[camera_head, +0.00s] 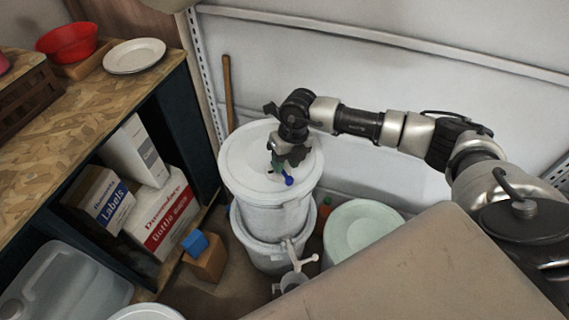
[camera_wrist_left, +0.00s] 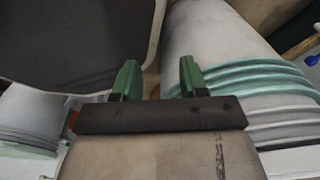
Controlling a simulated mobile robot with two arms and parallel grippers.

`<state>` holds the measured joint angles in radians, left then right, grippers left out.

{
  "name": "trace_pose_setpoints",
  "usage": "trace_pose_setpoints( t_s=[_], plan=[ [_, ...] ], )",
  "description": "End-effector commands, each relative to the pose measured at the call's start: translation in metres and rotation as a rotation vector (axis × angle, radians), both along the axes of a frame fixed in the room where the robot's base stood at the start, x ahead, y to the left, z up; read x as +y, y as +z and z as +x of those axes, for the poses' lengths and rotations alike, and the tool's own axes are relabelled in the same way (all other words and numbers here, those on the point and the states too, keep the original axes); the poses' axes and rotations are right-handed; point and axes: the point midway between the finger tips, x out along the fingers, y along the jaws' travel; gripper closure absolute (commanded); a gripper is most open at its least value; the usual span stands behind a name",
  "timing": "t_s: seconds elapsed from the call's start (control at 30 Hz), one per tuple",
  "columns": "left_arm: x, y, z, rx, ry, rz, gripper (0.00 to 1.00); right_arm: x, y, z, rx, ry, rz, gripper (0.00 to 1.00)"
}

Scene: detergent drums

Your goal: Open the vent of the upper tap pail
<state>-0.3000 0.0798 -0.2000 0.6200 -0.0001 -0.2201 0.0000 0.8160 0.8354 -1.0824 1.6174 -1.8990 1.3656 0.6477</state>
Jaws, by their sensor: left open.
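The upper pail (camera_head: 264,212) is white with a round white lid, stacked on a lower white pail (camera_head: 262,252). A small blue part (camera_head: 288,181), perhaps the vent's cap, shows at the lid's front right, just below my right gripper (camera_head: 280,164). That gripper points down over the lid; its dark wrist hides part of the lid, and whether its jaws are apart or closed on something is unclear. My left gripper (camera_wrist_left: 158,78) shows only in the left wrist view, its green fingers apart with nothing held between them. A blue bit (camera_wrist_left: 313,60) shows at that view's right edge.
A white tap (camera_head: 302,258) juts out at the lower pail's front right, above a small grey cup (camera_head: 292,282). A pale green-lidded drum (camera_head: 362,230) stands to the right. A shelf unit (camera_head: 110,110) with boxes is left; the wall is close behind.

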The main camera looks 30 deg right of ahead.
Motion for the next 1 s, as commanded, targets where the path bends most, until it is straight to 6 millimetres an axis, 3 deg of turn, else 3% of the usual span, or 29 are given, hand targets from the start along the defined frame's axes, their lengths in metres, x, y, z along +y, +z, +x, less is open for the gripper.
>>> trace_pose_setpoints(
  t_s=[0.2,0.47,0.73,1.0],
  plan=[
    [0.0,0.002,0.0,0.0,0.0,0.0,0.57,0.003,-0.016,0.0,0.0,0.0,0.0,0.62],
    [0.0,0.001,0.0,0.0,0.0,0.0,0.57,0.004,-0.018,0.0,0.0,0.0,0.0,0.62],
    [0.0,0.001,0.0,0.0,0.0,0.0,0.57,0.004,-0.017,0.0,0.0,0.0,0.0,1.0],
    [0.0,0.0,0.0,0.0,0.0,0.0,0.57,0.006,-0.017,0.001,-0.002,-0.004,0.001,1.0]
  ],
)
